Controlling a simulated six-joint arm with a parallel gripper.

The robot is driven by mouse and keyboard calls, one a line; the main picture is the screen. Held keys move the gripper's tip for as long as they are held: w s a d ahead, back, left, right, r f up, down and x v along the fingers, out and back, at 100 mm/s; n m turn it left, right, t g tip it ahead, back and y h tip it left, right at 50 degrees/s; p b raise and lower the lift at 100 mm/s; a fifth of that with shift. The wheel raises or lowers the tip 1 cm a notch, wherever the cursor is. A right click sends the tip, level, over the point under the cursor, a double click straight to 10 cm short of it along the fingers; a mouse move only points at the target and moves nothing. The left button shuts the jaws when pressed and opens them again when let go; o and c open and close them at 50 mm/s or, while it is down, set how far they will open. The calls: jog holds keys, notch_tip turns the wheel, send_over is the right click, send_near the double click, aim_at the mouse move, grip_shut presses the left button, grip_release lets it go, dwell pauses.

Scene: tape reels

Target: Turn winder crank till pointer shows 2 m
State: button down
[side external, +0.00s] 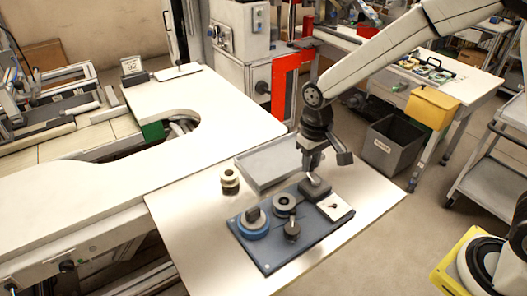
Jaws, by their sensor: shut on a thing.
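The winder is a dark blue base plate (268,257) on the light table, carrying several parts. A blue-rimmed reel (253,228) sits at its left and a grey reel (284,202) near its middle. A dark round knob (292,230) stands towards the front. A white dial card (337,208) with a small dark and red pointer lies at the right; its reading is too small to tell. My gripper (313,172) points down at the plate's back right, shut on a dark block-like part (315,189). I cannot tell whether this part is the crank; the fingertips are hard to make out.
A shallow grey tray (266,165) lies behind the winder, close to my gripper. A small stacked reel (230,181) stands left of the tray. The table's front left is clear. A grey bin (392,145) and a yellow box (432,107) are beyond the table.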

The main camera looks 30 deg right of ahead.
jog(key=shift+s+d, duration=0.1)
jog(key=shift+s+d, duration=0.3)
jog(key=shift+d, duration=0.2)
jog(key=shift+s+d, duration=0.15)
dwell(0.3)
jog(key=shift+s+d, duration=0.3)
jog(key=shift+s, duration=0.25)
